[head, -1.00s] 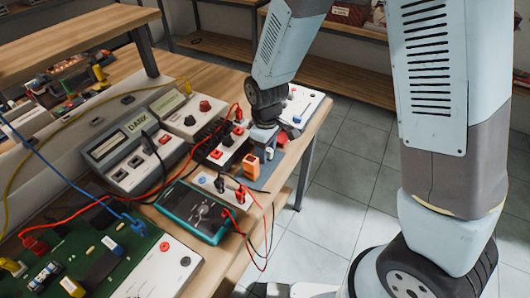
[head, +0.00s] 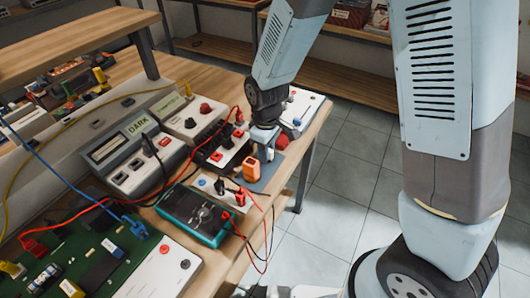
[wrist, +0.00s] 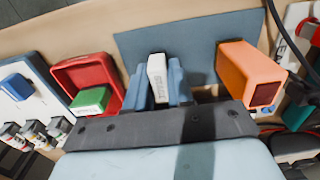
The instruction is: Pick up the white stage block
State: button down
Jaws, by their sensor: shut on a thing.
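The white stage block (wrist: 158,78) stands between the two blue-grey fingers of my gripper (wrist: 157,85) in the wrist view. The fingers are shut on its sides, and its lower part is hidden. In the head view my gripper (head: 264,148) is at the far right part of the bench, over a blue-grey mat, just behind an orange block (head: 251,170). I cannot clearly make out the white block there, nor tell whether it touches the mat (wrist: 198,35).
The orange block also stands right of my gripper in the wrist view (wrist: 250,72). A red tray (wrist: 88,75) with a green block (wrist: 90,100) lies to the left. Meters, cables and a teal multimeter (head: 193,214) crowd the bench. Its right edge is close.

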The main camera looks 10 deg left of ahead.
notch_tip(320, 180, up, 2)
jog(key=shift+r, duration=0.25)
jog(key=s+d+r, duration=0.6)
jog(key=s+r, duration=0.4)
jog(key=s, duration=0.2)
jog(key=shift+s+d, duration=0.2)
jog(key=shift+d, duration=0.1)
jog(key=c, duration=1.6)
grip_release()
grip_shut()
jog(key=shift+r, duration=0.1)
